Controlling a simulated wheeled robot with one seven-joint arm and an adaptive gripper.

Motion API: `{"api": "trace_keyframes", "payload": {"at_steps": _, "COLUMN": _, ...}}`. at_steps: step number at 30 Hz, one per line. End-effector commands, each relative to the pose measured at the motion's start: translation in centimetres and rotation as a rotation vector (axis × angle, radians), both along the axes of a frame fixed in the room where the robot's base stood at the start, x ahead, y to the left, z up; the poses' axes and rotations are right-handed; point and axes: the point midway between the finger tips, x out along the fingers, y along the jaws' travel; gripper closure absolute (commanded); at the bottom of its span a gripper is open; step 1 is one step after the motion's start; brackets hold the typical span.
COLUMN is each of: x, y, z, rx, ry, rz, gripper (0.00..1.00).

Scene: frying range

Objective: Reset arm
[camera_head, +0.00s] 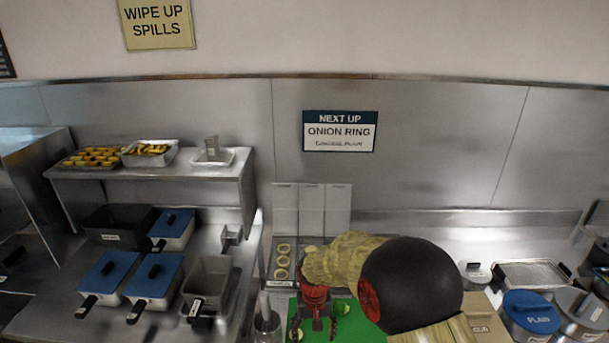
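My arm reaches in from the lower right, with a large black joint and a tan sleeve in front of the counter. My gripper (317,322), red and dark, hangs over a green board (362,330) at the bottom middle. The fingertips are small and partly lost against the board, so I cannot tell whether they are open or shut. A small green item (343,309) lies on the board just right of the gripper. Several pale rings (282,262) lie in a column in a tray left of the arm.
Blue-lidded fryer baskets (153,276) and an open grey one (209,278) stand on the left counter below a shelf (190,172). A metal cup (267,324) stands left of the board.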

Motion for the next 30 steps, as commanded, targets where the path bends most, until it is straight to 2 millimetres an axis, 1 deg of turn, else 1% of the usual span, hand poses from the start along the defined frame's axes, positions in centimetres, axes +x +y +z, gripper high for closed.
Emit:
{"api": "trace_keyframes", "payload": {"at_steps": 1, "x": -1.5, "y": -0.5, "z": -0.5, "rx": -0.008, "ry": 0.029, "rz": 0.014, "gripper": 0.34}}
{"api": "trace_keyframes", "payload": {"at_steps": 2, "x": -2.4, "y": -0.7, "z": -0.5, "rx": -0.012, "ry": 0.044, "rz": 0.024, "gripper": 0.34}}
{"api": "trace_keyframes", "payload": {"at_steps": 3, "x": -3.5, "y": -1.1, "z": 0.1, "rx": -0.014, "ry": 0.056, "rz": 0.037, "gripper": 0.34}}
{"api": "trace_keyframes", "payload": {"at_steps": 6, "x": -5.8, "y": -2.2, "z": 2.3, "rx": -0.013, "ry": 0.062, "rz": 0.061, "gripper": 0.34}}
{"api": "trace_keyframes", "payload": {"at_steps": 8, "x": -7.0, "y": -3.0, "z": 3.6, "rx": -0.011, "ry": 0.058, "rz": 0.068, "gripper": 0.34}}
{"api": "trace_keyframes", "payload": {"at_steps": 14, "x": -11.0, "y": -5.8, "z": 8.2, "rx": 0.004, "ry": 0.008, "rz": 0.075, "gripper": 0.34}}
{"api": "trace_keyframes", "payload": {"at_steps": 18, "x": -14.4, "y": -8.1, "z": 11.2, "rx": 0.017, "ry": -0.054, "rz": 0.067, "gripper": 0.34}}
{"api": "trace_keyframes", "payload": {"at_steps": 21, "x": -16.8, "y": -9.6, "z": 12.9, "rx": 0.023, "ry": -0.107, "rz": 0.055, "gripper": 0.34}}
{"api": "trace_keyframes", "payload": {"at_steps": 24, "x": -19.1, "y": -11.0, "z": 14.2, "rx": 0.030, "ry": -0.167, "rz": 0.038, "gripper": 0.34}}
{"api": "trace_keyframes", "payload": {"at_steps": 30, "x": -23.3, "y": -13.4, "z": 15.7, "rx": 0.038, "ry": -0.311, "rz": -0.013, "gripper": 0.34}}
